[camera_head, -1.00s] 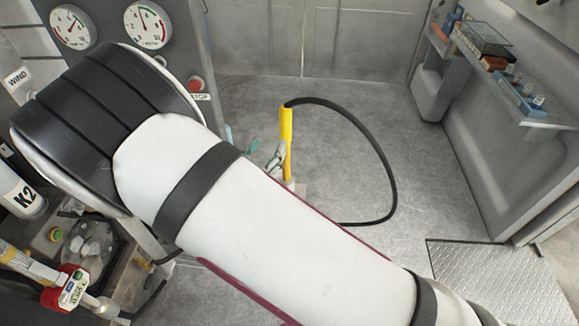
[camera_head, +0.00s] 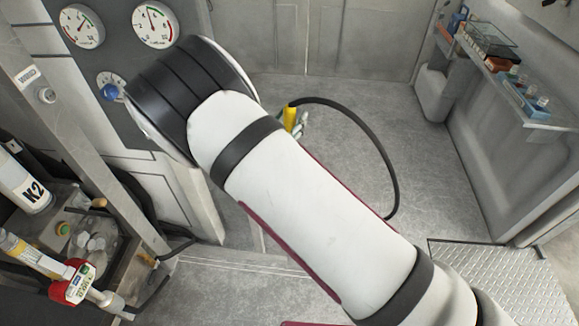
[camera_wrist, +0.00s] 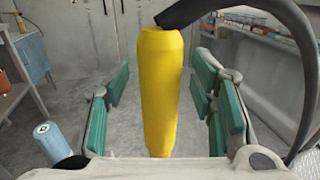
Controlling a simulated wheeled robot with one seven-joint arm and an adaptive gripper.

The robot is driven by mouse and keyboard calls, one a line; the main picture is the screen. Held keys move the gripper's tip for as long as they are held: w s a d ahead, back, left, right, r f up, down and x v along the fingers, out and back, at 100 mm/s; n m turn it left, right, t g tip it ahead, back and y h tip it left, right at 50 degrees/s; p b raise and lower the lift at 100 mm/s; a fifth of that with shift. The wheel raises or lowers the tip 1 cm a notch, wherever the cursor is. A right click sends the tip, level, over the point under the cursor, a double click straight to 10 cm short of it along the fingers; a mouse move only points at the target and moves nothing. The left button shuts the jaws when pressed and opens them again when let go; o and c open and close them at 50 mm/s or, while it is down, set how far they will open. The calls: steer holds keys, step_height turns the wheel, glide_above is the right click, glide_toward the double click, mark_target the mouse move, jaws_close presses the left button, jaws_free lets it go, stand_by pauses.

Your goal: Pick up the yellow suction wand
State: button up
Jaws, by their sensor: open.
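The yellow suction wand (camera_wrist: 161,95) stands upright in the wrist view, with a black hose (camera_wrist: 225,8) curving from its top to the right. My gripper (camera_wrist: 162,100) is open, its green-padded fingers on either side of the wand with a visible gap to each. The wand's lower end is hidden behind the gripper body. In the head view only the top of the wand (camera_head: 290,118) shows beyond my arm, with part of a finger beside it. The hose (camera_head: 373,142) loops right and down to the floor.
A gauge panel (camera_head: 120,62) and a metal post stand at the left. A bench with a K2 bottle (camera_head: 24,187) and a red-bodied digital meter (camera_head: 73,282) is at lower left. A shelf (camera_head: 538,118) with small items runs along the right wall. The floor between is open.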

jaws_close()
steer(key=shift+r, duration=0.1)
step_height(320, 180, up, 10)
stand_by(0.7)
